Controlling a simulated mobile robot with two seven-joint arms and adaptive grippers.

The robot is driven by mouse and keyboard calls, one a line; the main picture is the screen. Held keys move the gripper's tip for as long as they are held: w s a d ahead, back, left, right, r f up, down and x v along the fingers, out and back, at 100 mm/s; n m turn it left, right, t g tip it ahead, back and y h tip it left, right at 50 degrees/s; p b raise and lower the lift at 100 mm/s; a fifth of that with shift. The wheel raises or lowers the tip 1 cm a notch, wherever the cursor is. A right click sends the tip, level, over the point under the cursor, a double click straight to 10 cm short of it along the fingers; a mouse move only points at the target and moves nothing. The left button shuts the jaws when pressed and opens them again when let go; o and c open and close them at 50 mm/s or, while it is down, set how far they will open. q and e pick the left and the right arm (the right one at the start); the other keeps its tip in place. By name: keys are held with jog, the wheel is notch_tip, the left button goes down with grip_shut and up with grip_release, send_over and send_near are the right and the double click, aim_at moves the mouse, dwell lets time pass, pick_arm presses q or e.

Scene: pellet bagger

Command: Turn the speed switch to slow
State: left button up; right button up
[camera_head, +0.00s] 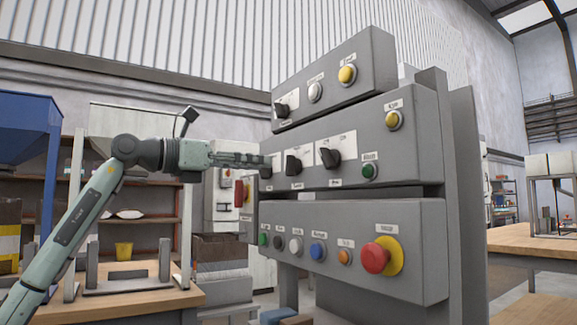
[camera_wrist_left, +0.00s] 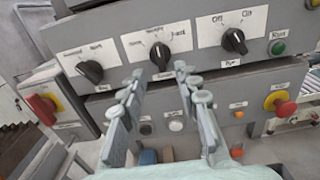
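The speed switch (camera_wrist_left: 160,55) is a black knob on a white plate whose right mark reads Fast, the middle of three knobs in the left wrist view. It points about straight up, at the middle mark. In the head view it is the middle knob (camera_head: 293,164) of the middle panel. My left gripper (camera_wrist_left: 161,88) is open and empty, its fingers spread below and either side of the knob, seemingly apart from it. In the head view the left gripper (camera_head: 262,160) reaches in from the left and partly covers the leftmost knob. My right gripper is not in view.
A knob (camera_wrist_left: 90,70) sits left of the switch and an Off/On knob (camera_wrist_left: 235,40) right. The lower panel (camera_head: 420,255) holds several buttons and a red emergency stop (camera_head: 375,258). A red handle (camera_head: 240,194) stands left of the panels. A yellow button (camera_head: 393,120) is above.

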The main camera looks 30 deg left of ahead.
aim_at(286, 165)
pick_arm(q)
jog(key=x, duration=0.6)
jog(key=shift+w+d, duration=0.15)
grip_shut()
